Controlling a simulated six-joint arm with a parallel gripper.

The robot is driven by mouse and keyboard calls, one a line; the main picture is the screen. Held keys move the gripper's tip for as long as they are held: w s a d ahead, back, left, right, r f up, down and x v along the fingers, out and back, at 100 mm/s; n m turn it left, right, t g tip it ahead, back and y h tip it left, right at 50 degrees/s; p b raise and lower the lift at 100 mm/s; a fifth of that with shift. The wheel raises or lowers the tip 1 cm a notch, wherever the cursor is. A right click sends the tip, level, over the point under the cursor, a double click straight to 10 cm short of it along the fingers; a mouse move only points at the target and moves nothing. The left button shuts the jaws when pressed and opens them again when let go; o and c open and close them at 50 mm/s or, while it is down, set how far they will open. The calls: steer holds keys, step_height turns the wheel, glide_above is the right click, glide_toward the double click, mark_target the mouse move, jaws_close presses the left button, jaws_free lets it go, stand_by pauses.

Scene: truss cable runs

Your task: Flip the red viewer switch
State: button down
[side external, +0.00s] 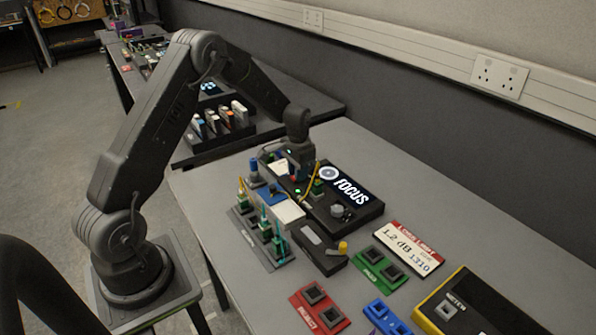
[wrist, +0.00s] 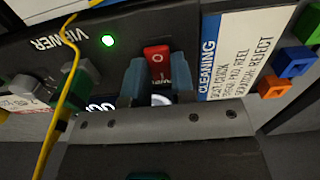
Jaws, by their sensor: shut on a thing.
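The lower part of the switch is hidden between the fingers. A green light (wrist: 107,40) is lit beside the VIEWER lettering (wrist: 55,41) on the dark viewer panel. In the side external view my gripper (side external: 298,173) is down at the back of the viewer unit (side external: 368,212), near the FOCUS display (side external: 350,188). The switch is too small and covered to make out there.
A yellow cable (wrist: 70,95) with a green connector (wrist: 66,106) runs close to my gripper's left. A cleaning card (wrist: 232,55) and orange and blue connectors (wrist: 292,62) lie right.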

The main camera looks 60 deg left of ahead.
steer(key=shift+w+g, duration=0.25)
steer(key=shift+g, duration=0.85)
steer(key=c, duration=1)
jaws_free()
steer(key=shift+o, duration=0.2)
step_height(320, 180, up, 14)
steer(key=w, duration=0.2)
steer(key=shift+w+f, duration=0.25)
steer(key=shift+w, duration=0.05)
